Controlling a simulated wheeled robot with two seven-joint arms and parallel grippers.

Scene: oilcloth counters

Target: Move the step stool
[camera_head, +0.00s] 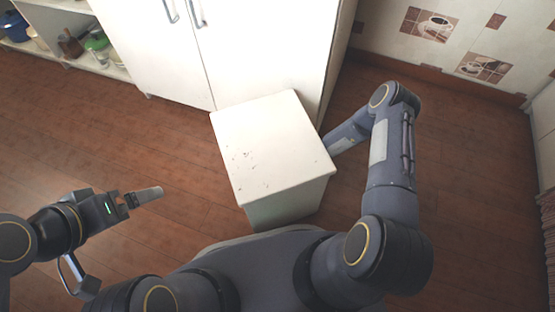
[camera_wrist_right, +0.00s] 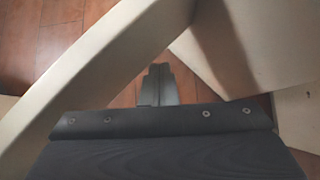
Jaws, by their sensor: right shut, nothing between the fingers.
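The step stool (camera_head: 270,140) is a white, box-like stool with a few dark marks on its top, standing on the floor in front of my body in the head view. My right arm reaches along its right side, and the right hand is hidden behind the stool there. In the right wrist view my right gripper (camera_wrist_right: 158,84) is shut and empty, pointing between pale slanted panels that look like parts of the stool (camera_wrist_right: 115,65). My left gripper (camera_head: 148,195) is left of the stool, apart from it, seen edge-on, so its opening cannot be told.
A white cabinet (camera_head: 240,45) with metal handles stands right behind the stool. An open shelf (camera_head: 60,55) with bowls and jars is at the far left. A tiled wall (camera_head: 470,40) is on the right. The wooden floor (camera_head: 150,140) at the left is clear.

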